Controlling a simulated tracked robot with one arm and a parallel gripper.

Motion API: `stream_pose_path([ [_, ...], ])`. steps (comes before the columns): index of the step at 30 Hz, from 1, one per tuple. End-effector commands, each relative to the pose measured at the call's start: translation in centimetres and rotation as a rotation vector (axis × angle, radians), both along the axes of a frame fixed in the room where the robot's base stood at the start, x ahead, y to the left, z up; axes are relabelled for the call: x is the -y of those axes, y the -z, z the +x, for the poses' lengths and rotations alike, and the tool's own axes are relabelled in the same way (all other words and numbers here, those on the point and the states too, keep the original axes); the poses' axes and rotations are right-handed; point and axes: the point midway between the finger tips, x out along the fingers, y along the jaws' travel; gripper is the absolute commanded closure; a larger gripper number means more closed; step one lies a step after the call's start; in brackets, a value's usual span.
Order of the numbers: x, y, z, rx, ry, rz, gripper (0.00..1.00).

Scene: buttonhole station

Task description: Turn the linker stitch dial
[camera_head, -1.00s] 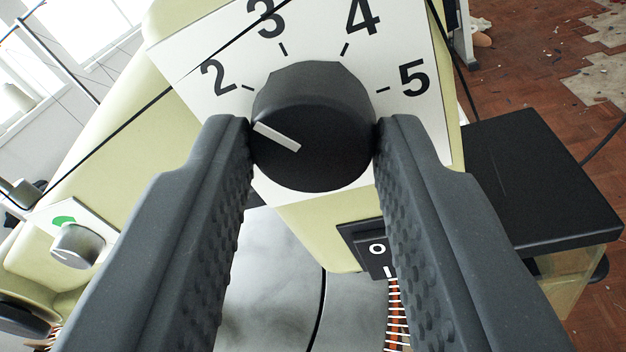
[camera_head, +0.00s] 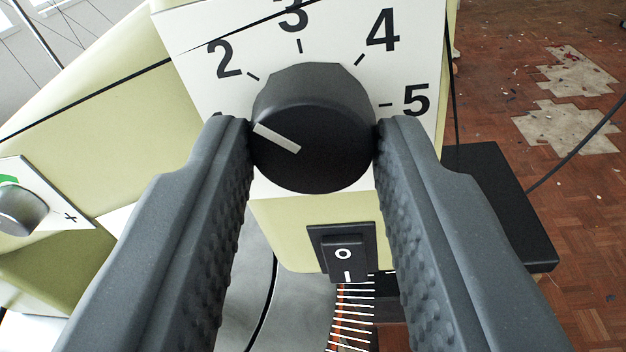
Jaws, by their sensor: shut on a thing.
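The stitch dial (camera_head: 313,125) is a black round knob with a pale pointer bar. It sits on a white scale plate (camera_head: 190,25) with the numbers 2, 3, 4 and 5 showing. The pointer is aimed left and slightly up, below the tick of 2, on the counter-clockwise side of it. My gripper (camera_head: 313,130) is shut on the dial, one dark finger touching each side.
Below the dial is a black rocker switch (camera_head: 343,255) marked O and I. A black shelf (camera_head: 500,205) stands out at the right. Black threads cross the pale green body.

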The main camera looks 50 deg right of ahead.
Motion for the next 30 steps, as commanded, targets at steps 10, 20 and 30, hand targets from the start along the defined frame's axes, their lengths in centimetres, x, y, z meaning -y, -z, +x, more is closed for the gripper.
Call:
stream_pose_path([
  [10,0.2,0.2,-0.2,-0.001,0.006,0.003,0.47],
  [20,-1.4,-0.1,-0.8,0.002,0.002,0.003,0.47],
  [30,-6.9,-0.4,-3.6,0.000,0.000,0.001,0.47],
])
